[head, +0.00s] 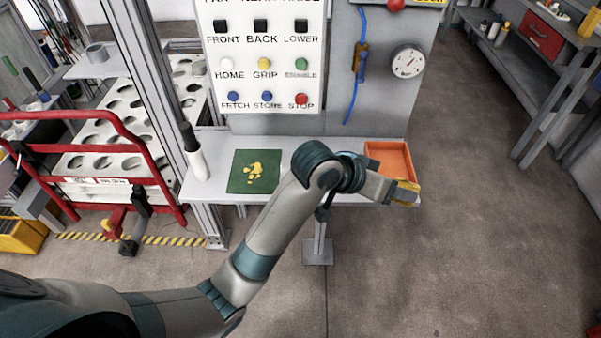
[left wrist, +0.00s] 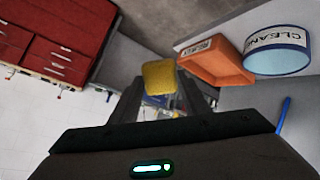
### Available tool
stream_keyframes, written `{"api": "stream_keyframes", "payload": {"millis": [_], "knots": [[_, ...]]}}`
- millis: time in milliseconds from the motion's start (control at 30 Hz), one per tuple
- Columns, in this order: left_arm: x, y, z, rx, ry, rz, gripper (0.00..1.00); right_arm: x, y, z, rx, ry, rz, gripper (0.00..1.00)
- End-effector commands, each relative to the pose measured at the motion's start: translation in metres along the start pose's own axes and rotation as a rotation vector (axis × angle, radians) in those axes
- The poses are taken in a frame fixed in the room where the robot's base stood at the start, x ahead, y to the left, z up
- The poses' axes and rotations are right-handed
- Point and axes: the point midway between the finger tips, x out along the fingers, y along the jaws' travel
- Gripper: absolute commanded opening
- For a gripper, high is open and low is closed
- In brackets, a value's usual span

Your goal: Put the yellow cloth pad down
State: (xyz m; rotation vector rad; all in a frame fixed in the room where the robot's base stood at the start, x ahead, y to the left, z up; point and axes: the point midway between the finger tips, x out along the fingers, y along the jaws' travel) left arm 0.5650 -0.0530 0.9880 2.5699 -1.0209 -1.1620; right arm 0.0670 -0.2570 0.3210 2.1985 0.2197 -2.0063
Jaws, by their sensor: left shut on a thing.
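The yellow cloth pad (head: 407,191) is held at the end of my left arm, at the front right corner of the small shelf. My left gripper (head: 397,191) is shut on it. In the left wrist view the pad (left wrist: 159,77) sits between the fingertips of the gripper (left wrist: 157,98). The orange tray (head: 389,160) is on the shelf, just behind the pad in the head view. It also shows in the left wrist view (left wrist: 215,65), to the right of the pad and apart from it in the picture. My right gripper is not in view.
A button panel (head: 263,55) rises behind. Open floor lies to the right.

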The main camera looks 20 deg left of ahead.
Motion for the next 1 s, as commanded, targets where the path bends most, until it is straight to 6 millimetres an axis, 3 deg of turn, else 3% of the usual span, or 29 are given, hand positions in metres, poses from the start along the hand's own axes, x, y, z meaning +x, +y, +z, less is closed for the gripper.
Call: {"api": "stream_keyframes", "payload": {"millis": [267,467,567,700,800,1000], "knots": [[0.027,0.007,0.003,0.227,-0.351,0.051,0.21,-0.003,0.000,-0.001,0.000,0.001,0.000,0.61],[0.026,-0.016,0.009,0.451,-0.612,0.050,0.21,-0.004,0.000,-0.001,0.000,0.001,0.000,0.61],[0.012,-0.042,0.007,0.577,-0.732,0.028,0.21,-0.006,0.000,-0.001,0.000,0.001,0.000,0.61],[-0.025,-0.087,-0.005,0.719,-0.857,-0.019,0.21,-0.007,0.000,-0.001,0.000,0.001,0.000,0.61],[-0.048,-0.108,-0.014,0.767,-0.902,-0.044,0.21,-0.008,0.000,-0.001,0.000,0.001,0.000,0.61],[-0.073,-0.127,-0.024,0.801,-0.936,-0.068,0.21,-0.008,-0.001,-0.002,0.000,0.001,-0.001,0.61]]}}
